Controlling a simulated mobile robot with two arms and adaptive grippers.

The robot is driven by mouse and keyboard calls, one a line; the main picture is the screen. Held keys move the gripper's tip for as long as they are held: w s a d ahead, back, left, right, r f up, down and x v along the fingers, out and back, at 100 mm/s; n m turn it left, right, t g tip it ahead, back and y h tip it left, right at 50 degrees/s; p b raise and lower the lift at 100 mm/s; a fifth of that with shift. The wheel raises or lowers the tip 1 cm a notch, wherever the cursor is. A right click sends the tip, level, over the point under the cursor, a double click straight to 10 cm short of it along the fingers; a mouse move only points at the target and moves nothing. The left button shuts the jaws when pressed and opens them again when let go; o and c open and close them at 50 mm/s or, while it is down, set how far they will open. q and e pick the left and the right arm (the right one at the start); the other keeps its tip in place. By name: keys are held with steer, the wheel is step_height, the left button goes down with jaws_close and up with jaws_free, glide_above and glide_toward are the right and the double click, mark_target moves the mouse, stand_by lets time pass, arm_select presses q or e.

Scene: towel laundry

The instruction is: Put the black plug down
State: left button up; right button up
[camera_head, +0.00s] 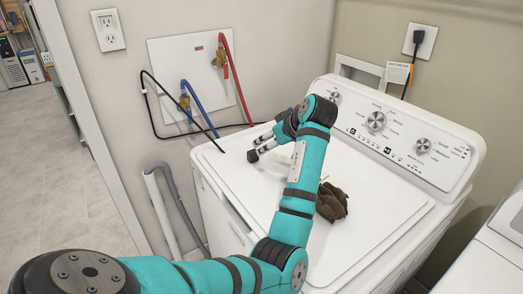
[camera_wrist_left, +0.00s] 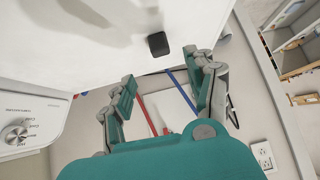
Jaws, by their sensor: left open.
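The black plug (camera_head: 252,156) is a small dark block on the white top of the washing machine (camera_head: 235,172), near its back left corner. In the left wrist view the plug (camera_wrist_left: 158,44) lies just beyond the fingertips, roughly between them, and looks apart from both. My left gripper (camera_head: 264,145) reaches over the machine top beside the plug. In the left wrist view its two fingers (camera_wrist_left: 160,70) are spread wide, with nothing held between them. My right gripper is not in view.
A crumpled brown cloth (camera_head: 331,202) lies on the machine top near my left arm. Red (camera_head: 238,80) and blue (camera_head: 197,106) hoses and a black cord (camera_head: 150,112) run along the wall behind. The control panel (camera_head: 390,130) rises at the back right. The front lid is mostly clear.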

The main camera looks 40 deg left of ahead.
arm_select(q)
steer(key=v, duration=0.3)
steer(key=shift+s+d+r, duration=0.1)
steer(key=shift+r, duration=0.1)
steer(key=shift+f, duration=0.1)
stand_by(0.4)
